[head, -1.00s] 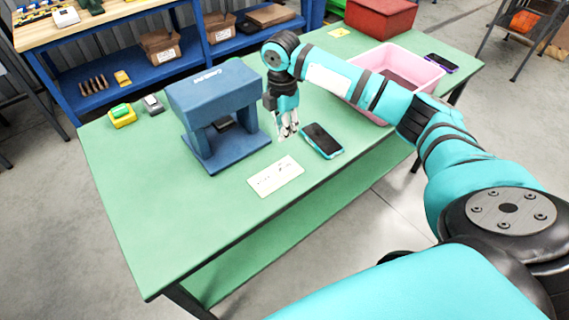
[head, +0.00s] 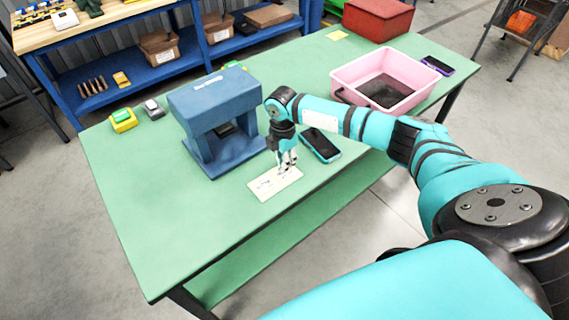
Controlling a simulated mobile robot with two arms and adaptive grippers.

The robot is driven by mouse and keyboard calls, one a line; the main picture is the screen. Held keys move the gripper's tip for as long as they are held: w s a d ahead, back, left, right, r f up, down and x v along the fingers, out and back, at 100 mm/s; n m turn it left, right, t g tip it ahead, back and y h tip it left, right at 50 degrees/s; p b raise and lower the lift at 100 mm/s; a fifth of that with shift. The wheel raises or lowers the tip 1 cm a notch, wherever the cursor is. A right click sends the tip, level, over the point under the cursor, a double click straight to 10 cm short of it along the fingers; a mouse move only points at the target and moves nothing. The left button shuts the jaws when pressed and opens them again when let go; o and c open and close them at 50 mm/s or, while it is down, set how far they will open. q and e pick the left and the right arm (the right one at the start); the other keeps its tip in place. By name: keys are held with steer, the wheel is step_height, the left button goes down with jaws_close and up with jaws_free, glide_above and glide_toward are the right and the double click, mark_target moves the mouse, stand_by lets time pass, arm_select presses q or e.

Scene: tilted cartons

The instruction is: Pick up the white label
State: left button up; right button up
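The white label (head: 266,186) lies flat on the green table (head: 150,220), in front of the blue machine and close to the table's front edge. It has small dark markings. My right gripper (head: 287,170) points down over the label's far right part and covers some of it. Its fingertips look spread apart, at or just above the label; I cannot tell whether they touch it. My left gripper does not show in the head view.
A blue press-like machine (head: 213,98) stands behind the label. A phone in a teal case (head: 321,145) lies right beside my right gripper. A pink bin (head: 355,68) and a red box (head: 380,18) stand farther back. The table's left front is clear.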

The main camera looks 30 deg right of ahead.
jaws_close()
steer(key=shift+r, duration=0.1)
